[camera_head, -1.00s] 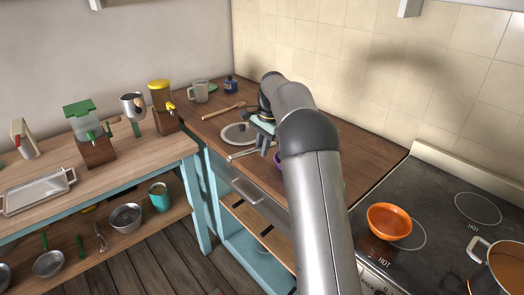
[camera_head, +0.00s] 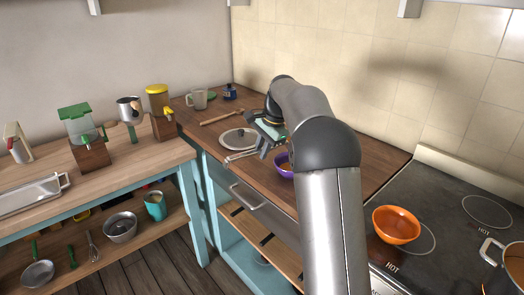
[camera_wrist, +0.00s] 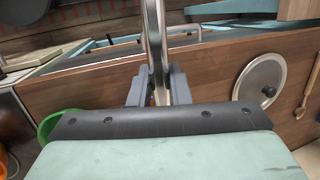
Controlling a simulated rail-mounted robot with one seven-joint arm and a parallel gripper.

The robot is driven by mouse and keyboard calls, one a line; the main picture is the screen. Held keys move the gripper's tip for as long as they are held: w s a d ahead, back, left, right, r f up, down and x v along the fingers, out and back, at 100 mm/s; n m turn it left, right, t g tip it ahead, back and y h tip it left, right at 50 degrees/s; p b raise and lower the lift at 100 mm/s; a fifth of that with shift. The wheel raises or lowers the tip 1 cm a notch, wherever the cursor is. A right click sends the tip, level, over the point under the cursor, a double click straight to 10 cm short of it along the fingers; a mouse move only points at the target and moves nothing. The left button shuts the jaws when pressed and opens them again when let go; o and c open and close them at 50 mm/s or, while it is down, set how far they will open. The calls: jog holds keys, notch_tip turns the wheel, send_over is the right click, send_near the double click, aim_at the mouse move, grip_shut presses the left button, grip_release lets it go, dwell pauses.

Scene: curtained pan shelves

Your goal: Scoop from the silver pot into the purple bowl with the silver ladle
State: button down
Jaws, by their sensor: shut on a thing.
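My gripper (camera_head: 262,142) hangs over the wooden counter, left of the purple bowl. In the wrist view its fingers (camera_wrist: 156,92) are shut on the silver ladle's handle (camera_wrist: 155,42). A silver length of the ladle (camera_head: 240,156) shows left of the gripper in the head view; I cannot make out its scoop. The silver pot (camera_head: 490,247) stands on the stove, cut off at the right edge.
An orange bowl (camera_head: 396,225) stands on the stove (camera_head: 440,215), between my arm and the pot. A mug (camera_head: 197,99) stands behind.

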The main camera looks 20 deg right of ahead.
jog(key=t+b, duration=0.1)
jog(key=b, duration=0.1)
jog(key=shift+s+f+b, duration=0.1)
jog(key=shift+f+b, duration=0.2)
jog(key=shift+b, duration=0.05)
jog(key=shift+t+y+b, duration=0.3)
jog(key=shift+t+b, duration=0.2)
jog(key=shift+b, duration=0.75)
jog(key=shift+s+d+t+b, duration=0.1)
jog(key=shift+t+b, duration=0.2)
jog(key=shift+b, duration=0.4)
jog(key=shift+r, duration=0.2)
jog(key=shift+f+b, duration=0.15)
jog(key=shift+b, duration=0.25)
jog(key=shift+f+t+b, duration=0.15)
jog(key=shift+t+b, duration=0.15)
jog(key=shift+b, duration=0.2)
jog(key=shift+s+y+b, duration=0.1)
jog(key=shift+y+b, duration=0.3)
jog(key=shift+b, duration=0.45)
jog(key=t+b, duration=0.1)
jog(key=b, duration=0.2)
jog(key=shift+s+f+m+t, duration=0.1)
jog(key=shift+m+t, duration=0.2)
jog(key=shift+r+t+b, duration=0.25)
jog(key=shift+t+b, duration=0.05)
jog(key=shift+b, duration=0.4)
